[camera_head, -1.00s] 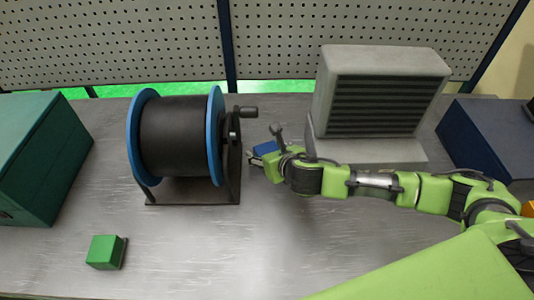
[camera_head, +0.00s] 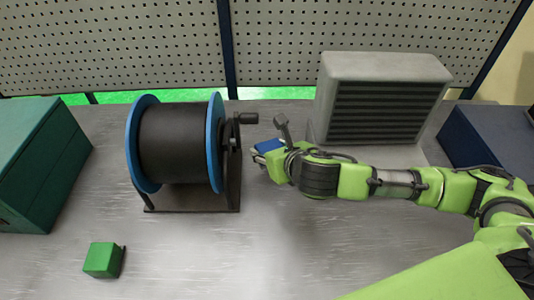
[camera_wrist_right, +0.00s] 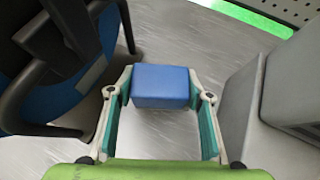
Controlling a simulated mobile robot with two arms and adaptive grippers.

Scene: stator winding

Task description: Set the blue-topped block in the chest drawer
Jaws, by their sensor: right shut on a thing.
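The blue-topped block (camera_head: 268,146) is at the tip of my right arm, between the black cable reel and the grey louvred unit. My right gripper (camera_wrist_right: 161,88) is shut on it, with a finger on each side of the block (camera_wrist_right: 160,82) in the wrist view. Only its blue faces show; I cannot tell how far it is above the bench. A dark green chest (camera_head: 38,165) stands at the left edge and a dark blue chest (camera_head: 485,135) at the right edge. I see no open drawer on either. My left gripper is not in view.
The cable reel (camera_head: 180,145) with blue flanges and a crank stands close left of the gripper. The grey louvred unit (camera_head: 385,68) stands close behind and right. A green block (camera_head: 102,260) lies at the front left. The front-middle bench (camera_head: 230,255) is clear.

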